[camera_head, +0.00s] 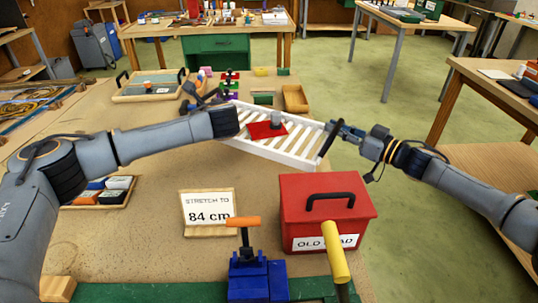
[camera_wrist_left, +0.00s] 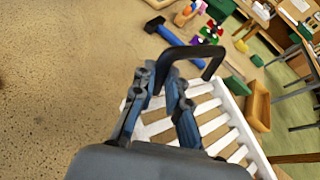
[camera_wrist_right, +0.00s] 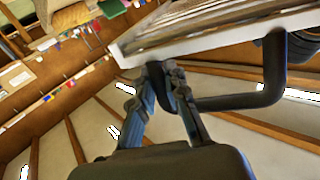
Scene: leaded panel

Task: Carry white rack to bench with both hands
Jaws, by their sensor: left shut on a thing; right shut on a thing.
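The white slatted rack (camera_head: 298,142) is between my two grippers in the head view, tilted, over the table's right edge. A red sheet (camera_head: 262,130) with a small grey object (camera_head: 277,120) lies on it. My left gripper, partly hidden behind my forearm in the head view, is shut on a black handle (camera_wrist_left: 212,67) in the left wrist view, at one end of the rack. My right gripper (camera_head: 338,129) is shut on the black handle at the other end; this handle (camera_wrist_right: 243,102) and the rack's underside show in the right wrist view.
A red box (camera_head: 328,208) with a black handle stands near the front, beside a sign (camera_head: 208,208) and a blue clamp (camera_head: 257,275). A wooden tray (camera_head: 295,98) lies behind the rack. A wooden bench (camera_head: 510,105) stands right, across open green floor (camera_head: 400,130).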

